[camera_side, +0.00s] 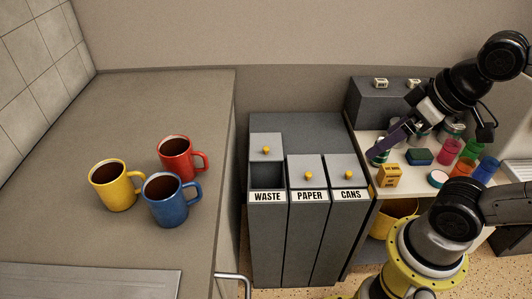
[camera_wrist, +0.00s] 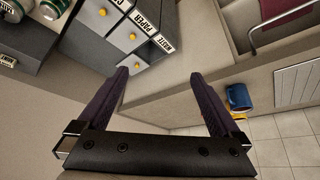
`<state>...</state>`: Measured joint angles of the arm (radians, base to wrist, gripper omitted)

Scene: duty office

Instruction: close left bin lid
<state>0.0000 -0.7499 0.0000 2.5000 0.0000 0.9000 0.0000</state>
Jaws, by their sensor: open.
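The left bin, labelled WASTE (camera_side: 267,235), stands at the left of a row of three grey bins. Its grey lid (camera_side: 266,140) with a yellow knob sits back from the front, leaving a dark opening (camera_side: 266,177) behind the label. The WASTE label (camera_wrist: 166,43) and the lid's yellow knob (camera_wrist: 159,68) also show in the wrist view. My gripper (camera_side: 376,155) is open and empty, to the right of the bins over the shelf side. In the wrist view my gripper (camera_wrist: 160,75) has its dark fingers spread wide, with the knob between the tips in the picture.
The PAPER lid (camera_side: 307,172) and CANS lid (camera_side: 343,170) are forward against their labels. A counter with yellow (camera_side: 112,190), red (camera_side: 174,160) and blue (camera_side: 166,205) mugs stands left. A crowded shelf with a yellow box (camera_side: 389,176) stands right.

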